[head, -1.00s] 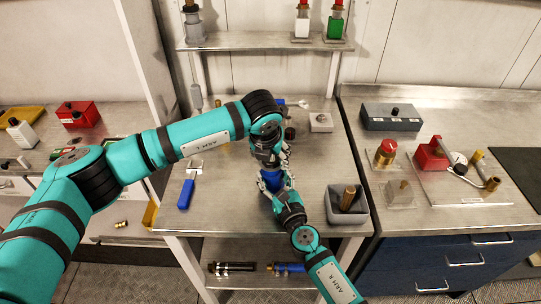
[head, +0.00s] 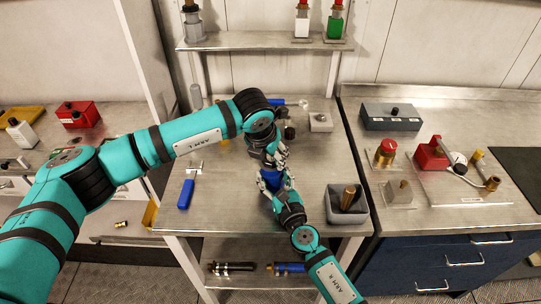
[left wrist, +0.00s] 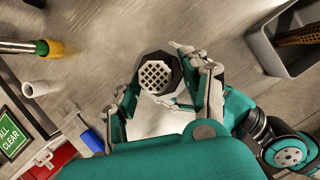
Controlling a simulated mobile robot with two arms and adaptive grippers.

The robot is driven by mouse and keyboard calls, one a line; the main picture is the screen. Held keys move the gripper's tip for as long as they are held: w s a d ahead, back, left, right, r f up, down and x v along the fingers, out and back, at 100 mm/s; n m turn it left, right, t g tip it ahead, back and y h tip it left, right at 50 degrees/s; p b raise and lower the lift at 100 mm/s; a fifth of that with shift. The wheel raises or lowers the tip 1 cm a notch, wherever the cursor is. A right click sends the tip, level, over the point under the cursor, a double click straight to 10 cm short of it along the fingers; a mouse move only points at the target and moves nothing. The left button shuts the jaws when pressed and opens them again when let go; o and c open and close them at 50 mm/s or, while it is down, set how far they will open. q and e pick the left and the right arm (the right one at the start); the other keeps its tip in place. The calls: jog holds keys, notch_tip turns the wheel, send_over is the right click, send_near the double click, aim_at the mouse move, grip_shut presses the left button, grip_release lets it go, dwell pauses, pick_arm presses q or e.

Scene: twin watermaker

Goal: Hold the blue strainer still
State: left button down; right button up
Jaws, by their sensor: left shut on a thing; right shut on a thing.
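The blue strainer (head: 271,178) stands between my two grippers at the middle of the bench, mostly hidden by the fingers. My right gripper (head: 271,188) is shut on its blue body from the near side. My left gripper (head: 270,160) is above it, shut on its dark top. In the left wrist view, a dark many-sided rim with a pale grid inside (left wrist: 157,76) sits between the fingers of my left gripper (left wrist: 160,92). The blue body is hidden there. From above I cannot tell whether the dark top and body are separate.
A grey bin (head: 347,212) with a brass-coloured cylinder stands close on the right. A blue-handled tool (head: 186,194) lies to the left. A small pale block (head: 320,122) and other small things lie at the back. Bare bench lies between tool and grippers.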

pick_arm(q)
jog(key=c, duration=0.6)
grip_release()
jog(key=shift+o, duration=0.2)
jog(key=v, duration=1.2)
jog(key=shift+a, duration=0.1)
pick_arm(e)
jog(key=o, duration=1.6)
